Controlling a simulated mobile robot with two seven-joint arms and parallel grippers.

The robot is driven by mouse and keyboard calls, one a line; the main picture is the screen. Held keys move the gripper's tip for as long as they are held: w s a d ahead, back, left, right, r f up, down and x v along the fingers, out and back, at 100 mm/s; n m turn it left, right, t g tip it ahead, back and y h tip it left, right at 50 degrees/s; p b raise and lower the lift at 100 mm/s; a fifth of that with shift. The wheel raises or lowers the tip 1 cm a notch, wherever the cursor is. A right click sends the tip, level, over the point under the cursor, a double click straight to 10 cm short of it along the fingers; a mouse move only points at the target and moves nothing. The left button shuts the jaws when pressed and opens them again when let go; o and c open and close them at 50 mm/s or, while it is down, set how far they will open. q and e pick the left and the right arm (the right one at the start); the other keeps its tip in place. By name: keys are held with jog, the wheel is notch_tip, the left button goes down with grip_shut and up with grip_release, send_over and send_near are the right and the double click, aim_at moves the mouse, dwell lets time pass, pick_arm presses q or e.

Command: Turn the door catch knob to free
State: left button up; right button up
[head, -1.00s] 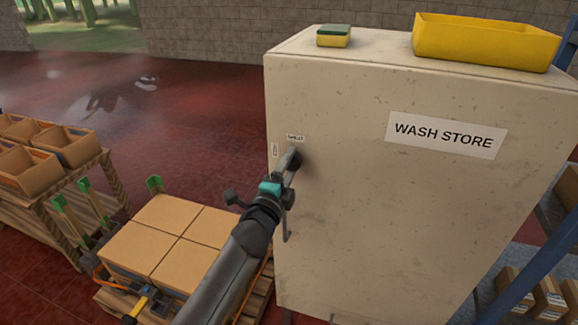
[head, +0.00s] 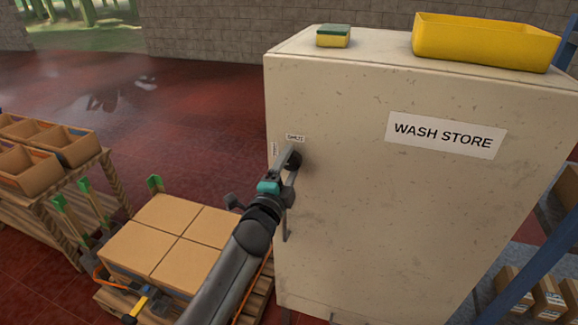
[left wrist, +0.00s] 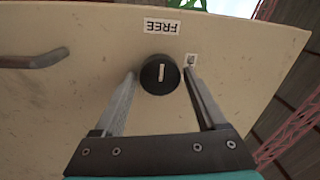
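The door catch knob (left wrist: 160,75) is round and black with a white line, on the pale cabinet door. It also shows in the head view (head: 294,160). In the left wrist view the line runs up and down, in line with the FREE label (left wrist: 163,26). My left gripper (left wrist: 159,76) is open, with one finger on each side of the knob and what look like small gaps. It also shows in the head view (head: 287,158). A second label (head: 295,138), seemingly SHUT, is above the knob. My right gripper is not in view.
A door handle (head: 285,225) is below the knob. On the WASH STORE cabinet (head: 350,210) are a sponge (head: 333,36) and a yellow tray (head: 485,42). Cartons (head: 165,240) on a pallet and a table with open boxes (head: 50,145) stand to the left.

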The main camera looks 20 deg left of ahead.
pick_arm(q)
jog(key=shift+o, duration=1.1)
jog(key=s, duration=1.5)
jog(key=shift+a+f, duration=0.25)
jog(key=shift+f, duration=0.2)
jog(key=shift+f, duration=0.1)
